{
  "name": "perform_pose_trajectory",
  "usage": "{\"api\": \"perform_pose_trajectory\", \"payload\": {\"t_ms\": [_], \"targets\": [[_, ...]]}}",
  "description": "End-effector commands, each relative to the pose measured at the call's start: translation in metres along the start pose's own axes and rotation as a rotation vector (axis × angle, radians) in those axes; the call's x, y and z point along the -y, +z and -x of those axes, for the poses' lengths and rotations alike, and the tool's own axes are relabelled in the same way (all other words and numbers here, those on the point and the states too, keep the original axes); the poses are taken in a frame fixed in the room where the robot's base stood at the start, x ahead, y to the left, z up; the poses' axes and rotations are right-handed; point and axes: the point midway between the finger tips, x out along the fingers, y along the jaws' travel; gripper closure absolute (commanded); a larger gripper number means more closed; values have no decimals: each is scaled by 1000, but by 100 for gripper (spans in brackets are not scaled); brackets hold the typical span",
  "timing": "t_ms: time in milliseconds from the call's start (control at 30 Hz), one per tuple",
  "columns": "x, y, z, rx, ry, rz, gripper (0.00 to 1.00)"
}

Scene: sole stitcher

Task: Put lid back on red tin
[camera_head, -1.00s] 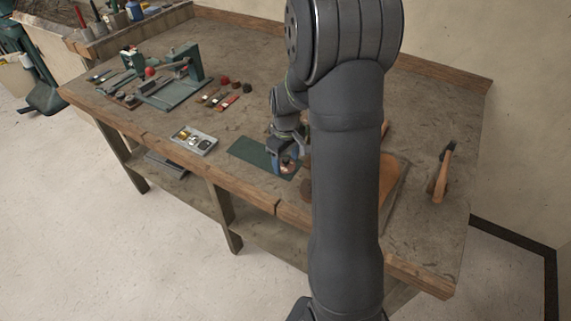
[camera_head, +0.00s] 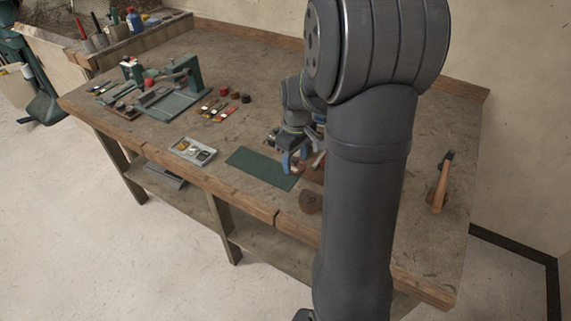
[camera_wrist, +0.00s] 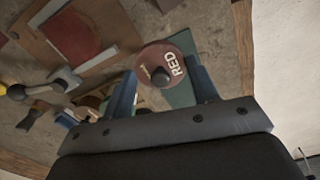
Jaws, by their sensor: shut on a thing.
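My gripper (camera_wrist: 162,88) is shut on a round reddish-brown lid (camera_wrist: 151,57) marked "RED", with a dark knob in its middle. The lid sits between the two blue fingers in the wrist view. In the head view my gripper (camera_head: 295,162) is by the right end of the green mat, partly hidden by my arm. Small round tins stand farther back: a bright red one (camera_head: 232,84), a brown one (camera_head: 235,95) and a dark one (camera_head: 246,98). I cannot tell for sure which is the red tin.
The green mat (camera_head: 258,166) looks bare. A grey tray of small parts (camera_head: 193,150) lies left of it. Brushes (camera_head: 211,107) lie near the tins, right of a green stitching stand (camera_head: 170,102). A brown round object (camera_head: 311,201) stands near the front edge. A hammer (camera_head: 440,185) lies right.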

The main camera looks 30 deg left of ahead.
Motion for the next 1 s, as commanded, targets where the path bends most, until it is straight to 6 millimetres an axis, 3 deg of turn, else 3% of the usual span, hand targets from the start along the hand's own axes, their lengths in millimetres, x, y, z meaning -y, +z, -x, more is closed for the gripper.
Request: {"api": "perform_pose_trajectory", "payload": {"t_ms": [100,300,500,667,1000], "targets": [[-11,27,18,-3,2,-6,67],[-23,61,39,-1,1,-3,67],[-32,73,50,0,0,0,67],[-53,49,55,0,-1,4,67],[-116,-52,58,1,-4,12,67]]}}
